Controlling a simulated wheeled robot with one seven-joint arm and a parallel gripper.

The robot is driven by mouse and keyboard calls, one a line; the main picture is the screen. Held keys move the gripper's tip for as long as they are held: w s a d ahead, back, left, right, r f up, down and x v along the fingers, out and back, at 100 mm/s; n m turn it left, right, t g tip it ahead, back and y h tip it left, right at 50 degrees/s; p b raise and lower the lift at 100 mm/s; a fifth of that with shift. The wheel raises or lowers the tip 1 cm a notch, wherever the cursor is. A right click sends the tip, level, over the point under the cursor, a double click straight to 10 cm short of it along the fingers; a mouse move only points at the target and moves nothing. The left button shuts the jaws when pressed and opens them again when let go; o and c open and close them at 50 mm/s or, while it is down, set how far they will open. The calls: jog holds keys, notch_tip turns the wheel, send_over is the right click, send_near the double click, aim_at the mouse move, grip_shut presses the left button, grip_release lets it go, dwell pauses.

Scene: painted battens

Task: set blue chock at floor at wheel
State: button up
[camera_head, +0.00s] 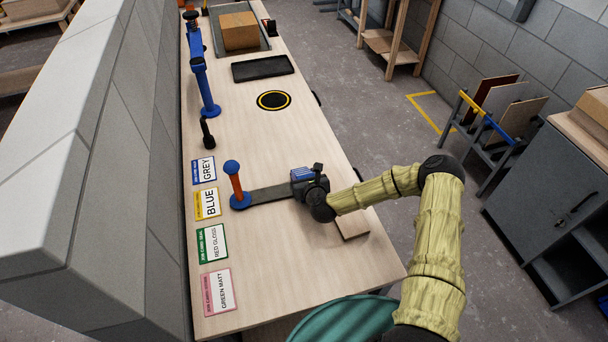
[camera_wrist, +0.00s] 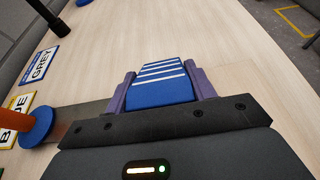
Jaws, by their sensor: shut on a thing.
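The blue chock (camera_wrist: 158,84), with white stripes across its top, sits between the purple fingers of my gripper (camera_wrist: 162,92). My gripper is shut on it. In the head view the chock (camera_head: 301,173) shows as a small blue patch at the front of my gripper (camera_head: 304,178), over the middle of the bench. I cannot tell whether its underside touches the bench top. The floor (camera_head: 385,125) shows to the right of the bench. I cannot make out a wheel in either view.
The bench (camera_head: 270,140) carries a grey strip (camera_head: 268,193), an orange post on a blue base (camera_head: 235,182), label cards and a blue clamp (camera_head: 203,85). A panel rack (camera_head: 490,115) stands on the floor at right, near yellow floor marking (camera_head: 428,105). A grey cabinet (camera_head: 545,185) stands beyond.

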jog(key=shift+f, duration=0.15)
jog(key=o, duration=1.3)
jog(key=b+v, duration=0.2)
jog(key=v, duration=1)
jog(key=shift+b, duration=0.35)
